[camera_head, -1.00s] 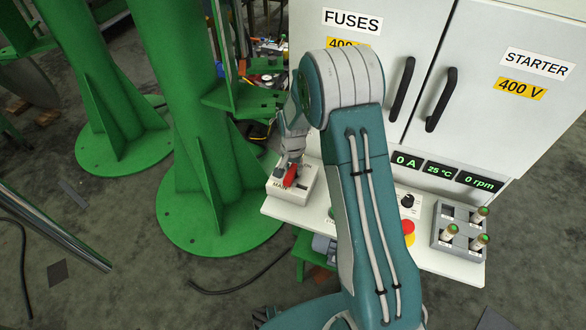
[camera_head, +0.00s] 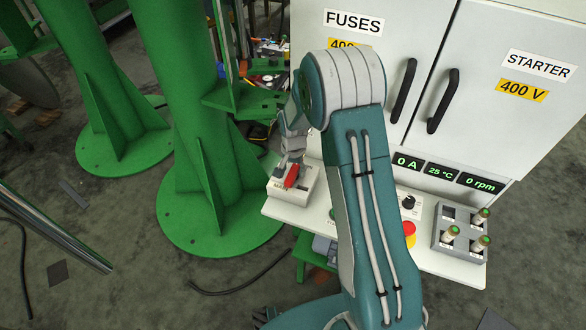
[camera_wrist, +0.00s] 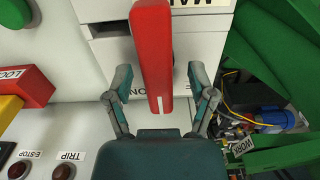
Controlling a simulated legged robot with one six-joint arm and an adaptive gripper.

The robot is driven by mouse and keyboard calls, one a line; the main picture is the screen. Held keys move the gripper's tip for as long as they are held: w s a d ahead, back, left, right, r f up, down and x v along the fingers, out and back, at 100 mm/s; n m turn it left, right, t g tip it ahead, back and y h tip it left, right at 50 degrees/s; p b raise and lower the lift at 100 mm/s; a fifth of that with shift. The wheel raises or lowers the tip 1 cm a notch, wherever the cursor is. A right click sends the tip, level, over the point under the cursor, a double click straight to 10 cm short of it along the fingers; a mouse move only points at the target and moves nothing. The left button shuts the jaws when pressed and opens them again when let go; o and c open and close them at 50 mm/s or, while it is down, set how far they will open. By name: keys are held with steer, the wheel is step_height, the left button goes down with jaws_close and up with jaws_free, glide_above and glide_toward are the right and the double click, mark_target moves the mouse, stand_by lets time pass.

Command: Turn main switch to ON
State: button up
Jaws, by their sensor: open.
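The main switch is a pale box (camera_head: 306,183) on the left end of the panel shelf, with a red handle (camera_head: 291,176). In the wrist view the red handle (camera_wrist: 152,50) runs up and down the picture, its white-marked end towards my palm. The letters "ON" show beside that end, partly hidden. My gripper (camera_wrist: 158,72) is open, with one finger on each side of the handle and gaps showing on both sides. In the head view my gripper (camera_head: 287,160) is just behind and above the handle, mostly small and partly hidden by my arm.
A red and yellow emergency stop (camera_head: 409,234) and a black knob (camera_head: 407,201) sit on the shelf. A grey fuse holder (camera_head: 441,237) stands at its right. Green columns (camera_head: 205,150) rise left of the switch. Cabinet doors (camera_head: 375,70) stand behind.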

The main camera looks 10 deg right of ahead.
step_height(320, 180, up, 12)
steer(key=shift+f, duration=0.15)
stand_by(0.6)
step_height(320, 180, up, 8)
steer(key=n+t, duration=0.1)
glide_above(293, 169)
steer(key=s, duration=0.4)
steer(key=s+r+n+t, duration=0.2)
steer(key=s+r, duration=0.6)
steer(key=s+r+n+t, duration=0.2)
steer(key=s+r+n, duration=0.2)
steer(key=s, duration=1.2)
steer(key=shift+d+r+t, duration=0.15)
steer(key=shift+d+t, duration=0.05)
steer(key=shift+t, duration=0.1)
